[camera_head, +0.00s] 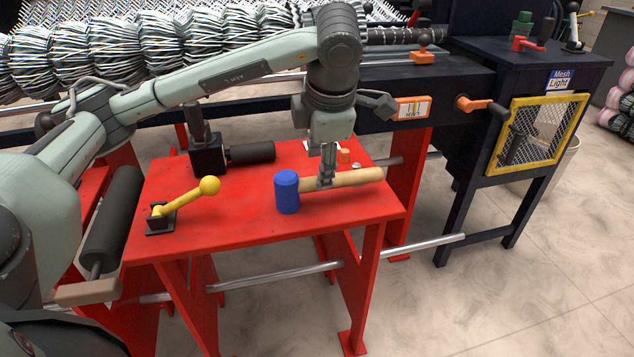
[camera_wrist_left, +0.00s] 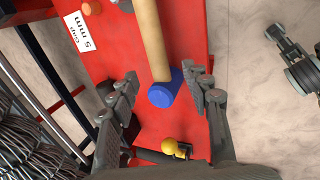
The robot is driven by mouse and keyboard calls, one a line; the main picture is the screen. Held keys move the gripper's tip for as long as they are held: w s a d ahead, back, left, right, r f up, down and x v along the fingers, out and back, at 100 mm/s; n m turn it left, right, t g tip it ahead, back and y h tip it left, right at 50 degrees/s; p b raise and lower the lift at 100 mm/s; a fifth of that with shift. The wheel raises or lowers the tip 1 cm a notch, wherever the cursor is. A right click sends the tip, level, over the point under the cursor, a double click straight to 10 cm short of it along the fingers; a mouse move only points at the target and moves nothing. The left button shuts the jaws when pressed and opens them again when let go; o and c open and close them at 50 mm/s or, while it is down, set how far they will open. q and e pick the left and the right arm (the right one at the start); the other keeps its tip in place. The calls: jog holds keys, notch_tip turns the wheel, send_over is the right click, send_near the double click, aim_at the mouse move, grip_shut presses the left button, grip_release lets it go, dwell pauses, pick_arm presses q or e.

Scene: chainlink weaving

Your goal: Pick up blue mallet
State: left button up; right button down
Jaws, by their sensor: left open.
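The blue mallet lies on the red table (camera_head: 230,210). It has a blue head (camera_head: 287,192) and a pale wooden handle (camera_head: 355,178) pointing right. In the left wrist view, the blue head (camera_wrist_left: 163,92) shows in the middle and the handle (camera_wrist_left: 148,38) runs to the top edge. A grey part (camera_wrist_left: 298,62) at the right edge looks like my right gripper.
A yellow-knobbed lever (camera_head: 185,195) stands at the table's front left. A black-handled clamp (camera_head: 215,153) stands at its back left. A white label (camera_wrist_left: 80,32) and an orange peg (camera_head: 344,156) are behind the handle. The dark machine frame (camera_head: 385,90) runs along the back.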

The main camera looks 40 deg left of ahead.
aim_at(315, 180)
pick_arm(q)
jog(key=shift+w+a+f, duration=0.1)
jog(key=shift+a+f, duration=0.15)
jog(key=shift+a, duration=0.15)
jog(key=x, duration=0.6)
jog(key=shift+f+p, duration=0.15)
jog(key=shift+p, duration=0.2)
jog(key=shift+w+f, duration=0.1)
jog(key=shift+f, duration=0.1)
pick_arm(e)
jog(key=shift+s+a+f, duration=0.1)
jog(key=shift+a+f, duration=0.1)
jog(key=shift+f, duration=0.65)
pick_arm(q)
jog(key=shift+c, duration=0.3)
grip_shut()
pick_arm(e)
jog(key=shift+d+r, duration=0.1)
jog(key=shift+r, duration=0.1)
